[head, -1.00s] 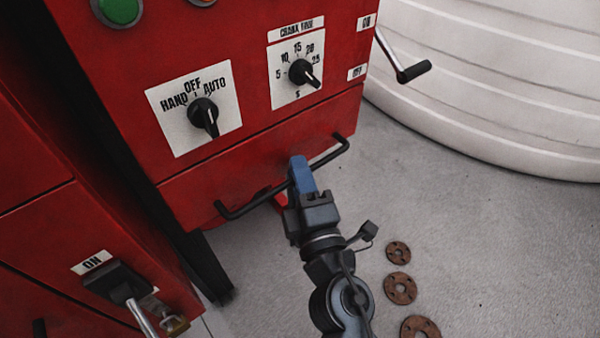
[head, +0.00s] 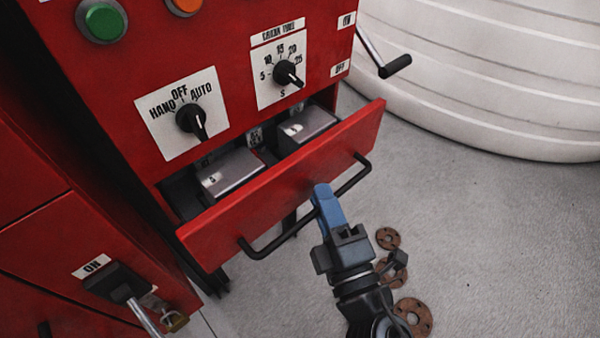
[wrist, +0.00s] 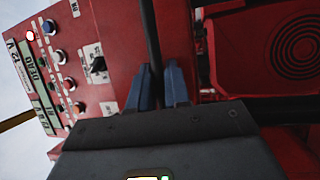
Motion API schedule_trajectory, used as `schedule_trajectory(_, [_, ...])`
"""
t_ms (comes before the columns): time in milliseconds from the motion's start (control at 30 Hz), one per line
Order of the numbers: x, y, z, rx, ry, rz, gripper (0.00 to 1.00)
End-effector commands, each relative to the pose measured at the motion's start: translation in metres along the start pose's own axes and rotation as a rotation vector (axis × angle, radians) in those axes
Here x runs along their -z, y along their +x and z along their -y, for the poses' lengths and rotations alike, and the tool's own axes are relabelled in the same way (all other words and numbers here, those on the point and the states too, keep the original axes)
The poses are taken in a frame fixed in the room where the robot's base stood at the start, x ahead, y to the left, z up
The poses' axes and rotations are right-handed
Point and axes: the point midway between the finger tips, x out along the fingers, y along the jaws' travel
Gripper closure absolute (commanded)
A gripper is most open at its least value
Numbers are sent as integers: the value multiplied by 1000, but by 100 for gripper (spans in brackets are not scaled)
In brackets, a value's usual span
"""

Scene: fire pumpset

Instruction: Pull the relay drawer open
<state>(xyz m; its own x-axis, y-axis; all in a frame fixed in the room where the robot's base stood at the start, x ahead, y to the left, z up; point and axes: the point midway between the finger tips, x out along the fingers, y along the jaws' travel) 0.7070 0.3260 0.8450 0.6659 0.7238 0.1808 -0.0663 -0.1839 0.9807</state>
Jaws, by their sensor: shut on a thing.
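The red relay drawer (head: 285,185) stands partly out of the red cabinet in the head view, below the dial panels. Two grey box-shaped relays (head: 232,171) show inside it. A black bar handle (head: 268,248) runs along its front. My gripper (head: 322,196), with blue fingers, is shut on the middle of this handle. In the wrist view the dark handle bar (wrist: 150,35) passes between my blue fingertips (wrist: 161,84). The fingers hide the gripped part of the bar in the head view.
A selector switch (head: 191,120) and a dial (head: 287,73) sit above the drawer. A crank lever (head: 395,66) sticks out at the right. A second red cabinet with an ON lever (head: 117,282) stands at left. Rusty flanges (head: 413,316) lie on the grey floor. A white ribbed tank (head: 490,75) stands behind.

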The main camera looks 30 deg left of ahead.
Motion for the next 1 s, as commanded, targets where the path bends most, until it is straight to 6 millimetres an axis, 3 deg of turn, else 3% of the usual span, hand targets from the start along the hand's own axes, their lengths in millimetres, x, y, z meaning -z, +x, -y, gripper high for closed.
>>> schedule_trajectory(200, [-24, -56, -12, 7, 0, 6, 100])
schedule_trajectory(500, [-46, -112, -24, 4, 0, 3, 100])
schedule_trajectory(733, [-56, -134, -28, 4, 0, 2, 100])
schedule_trajectory(1000, [-58, -140, -29, 3, 0, 1, 100])
